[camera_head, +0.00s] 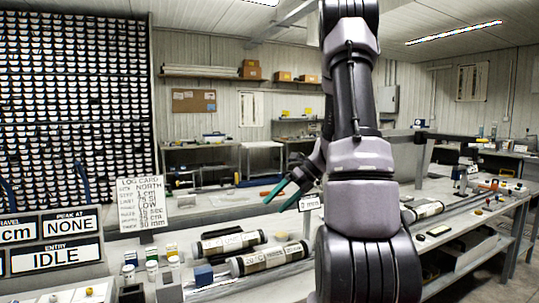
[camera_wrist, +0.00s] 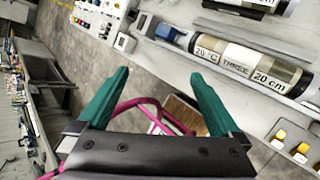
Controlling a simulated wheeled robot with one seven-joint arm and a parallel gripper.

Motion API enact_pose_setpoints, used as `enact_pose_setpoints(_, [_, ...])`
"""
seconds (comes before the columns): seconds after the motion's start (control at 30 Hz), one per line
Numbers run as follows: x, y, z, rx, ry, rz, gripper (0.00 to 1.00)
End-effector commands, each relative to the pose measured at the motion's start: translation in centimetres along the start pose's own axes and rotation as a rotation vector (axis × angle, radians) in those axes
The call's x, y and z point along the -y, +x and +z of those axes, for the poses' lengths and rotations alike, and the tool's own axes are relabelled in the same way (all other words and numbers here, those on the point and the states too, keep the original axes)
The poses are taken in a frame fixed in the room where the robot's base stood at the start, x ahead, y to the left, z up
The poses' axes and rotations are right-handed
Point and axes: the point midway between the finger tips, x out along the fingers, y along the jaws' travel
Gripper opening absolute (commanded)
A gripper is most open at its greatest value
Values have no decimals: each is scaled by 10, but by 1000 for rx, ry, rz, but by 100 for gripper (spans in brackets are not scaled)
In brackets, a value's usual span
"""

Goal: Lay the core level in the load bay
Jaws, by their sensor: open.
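A core liner (camera_head: 268,258), a dark-ended tube with a pale printed label, lies on the bench at front centre, with a blue block (camera_head: 203,276) near its left end. In the wrist view this tube (camera_wrist: 245,65) reads "THREE" and "20 cm" and lies right of the fingers. A second tube (camera_head: 230,243) lies behind it. A third tube (camera_head: 425,210) lies right of my arm. My gripper (camera_head: 268,196) is open and empty, above the bench and apart from the tubes; its green fingers also show in the wrist view (camera_wrist: 160,74). I cannot tell which fixture is the load bay.
A log card (camera_head: 141,203) and display signs, one reading "IDLE" (camera_head: 55,257), stand at the left. Small jars (camera_head: 152,268) stand at front left. My arm hides part of the bench. A magenta frame (camera_wrist: 150,103) shows low between the fingers in the wrist view.

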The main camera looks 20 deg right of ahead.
Motion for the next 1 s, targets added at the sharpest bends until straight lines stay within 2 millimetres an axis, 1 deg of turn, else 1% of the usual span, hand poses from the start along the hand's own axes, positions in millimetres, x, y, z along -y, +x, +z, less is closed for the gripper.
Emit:
enact_pose_setpoints(0.03, [-28, -7, 4, -32, -173, -33, 100])
enact_pose_setpoints(0.1, [-59, -14, 3, -80, -410, -72, 100])
enact_pose_setpoints(0.17, [-84, -21, 1, -124, -613, -103, 100])
enact_pose_setpoints(0.2, [-100, -25, -2, -154, -748, -124, 100])
enact_pose_setpoints(0.27, [-123, -32, -6, -198, -950, -156, 100])
enact_pose_setpoints(0.3, [-137, -37, -9, -229, -1084, -176, 100])
enact_pose_setpoints(0.37, [-157, -45, -16, -278, -1283, -206, 100])
enact_pose_setpoints(0.4, [-170, -50, -20, -312, -1416, -228, 100])
enact_pose_setpoints(0.47, [-188, -58, -27, -365, -1614, -260, 100])
enact_pose_setpoints(0.5, [-200, -63, -33, -402, -1743, -281, 100])
enact_pose_setpoints(0.6, [-224, -75, -45, -498, -2045, -338, 100])
enact_pose_setpoints(0.73, [-245, -89, -59, -615, -2347, -400, 100])
enact_pose_setpoints(0.83, [-254, -96, -66, -680, -2491, -435, 100])
enact_pose_setpoints(0.9, [-257, -98, -68, -710, -2549, -448, 100])
enact_pose_setpoints(1.0, [-259, -100, -70, -728, -2583, -455, 100])
